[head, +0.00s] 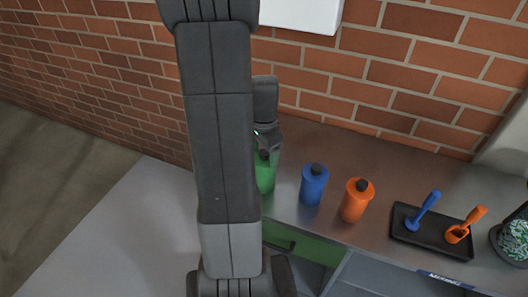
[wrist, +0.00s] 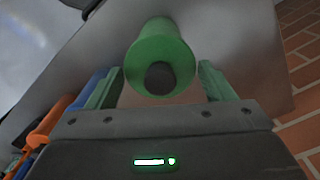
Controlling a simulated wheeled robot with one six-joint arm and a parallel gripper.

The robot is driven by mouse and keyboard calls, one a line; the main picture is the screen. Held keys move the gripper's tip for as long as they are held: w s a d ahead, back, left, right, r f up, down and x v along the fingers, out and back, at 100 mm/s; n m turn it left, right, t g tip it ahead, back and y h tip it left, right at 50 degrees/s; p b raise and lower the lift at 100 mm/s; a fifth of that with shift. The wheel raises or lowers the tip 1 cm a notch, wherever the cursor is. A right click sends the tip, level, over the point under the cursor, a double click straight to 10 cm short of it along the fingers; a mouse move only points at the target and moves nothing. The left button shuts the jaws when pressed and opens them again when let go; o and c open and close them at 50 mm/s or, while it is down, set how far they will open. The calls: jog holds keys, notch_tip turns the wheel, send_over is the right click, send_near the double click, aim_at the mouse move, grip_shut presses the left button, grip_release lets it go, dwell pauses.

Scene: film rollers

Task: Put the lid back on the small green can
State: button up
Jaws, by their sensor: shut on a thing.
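The green can (head: 265,180) stands at the back of the steel counter, partly hidden behind my arm in the head view. In the wrist view its body (wrist: 156,27) shows beyond the wider green lid (wrist: 150,52), which has a black knob (wrist: 160,78). My gripper (wrist: 161,70) is over the can, with one finger at each side of the lid, shut on it. The lid looks lined up with the can. I cannot tell whether it is seated or slightly above.
A blue can (head: 313,185) and an orange can (head: 356,200) with dark knobs stand just right of the green can. A black tray (head: 433,243) with blue and orange tools lies farther right. A brick wall (head: 400,80) rises behind the counter.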

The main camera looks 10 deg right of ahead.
jog(key=o, duration=1)
jog(key=shift+o, duration=0.2)
jog(key=shift+r, duration=0.1)
jog(key=shift+r+p, duration=2.7)
jog(key=shift+r, duration=0.75)
grip_shut()
